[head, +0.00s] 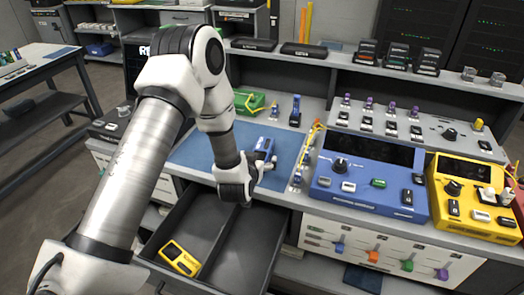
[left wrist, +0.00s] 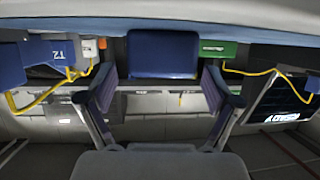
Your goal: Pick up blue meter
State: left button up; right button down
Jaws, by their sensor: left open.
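The blue meter (head: 264,145) lies on the blue mat (head: 200,148) at the middle of the bench, partly hidden by my left gripper. In the left wrist view a blue block (left wrist: 162,55), which looks like this meter, shows between and beyond the two fingers. My left gripper (head: 262,164) is at the near side of the meter, above the front part of the mat. In the left wrist view its fingers (left wrist: 162,88) are spread with a gap between them. I cannot tell whether a finger touches the meter. My right gripper is not in view.
An open drawer (head: 232,254) below the bench holds a yellow meter (head: 179,258). A large blue device (head: 370,185) and a yellow device (head: 473,197) stand to the right. A green box (head: 250,101) is behind the mat. Yellow leads lie beside the mat.

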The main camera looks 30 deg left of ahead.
aim_at(259, 154)
pick_arm(q)
jog(key=x, duration=0.3)
jog(key=shift+a+f, duration=0.1)
jog(key=shift+f, duration=0.1)
jog(key=shift+r, duration=0.15)
jog(key=shift+s, duration=0.1)
jog(key=c, duration=1.5)
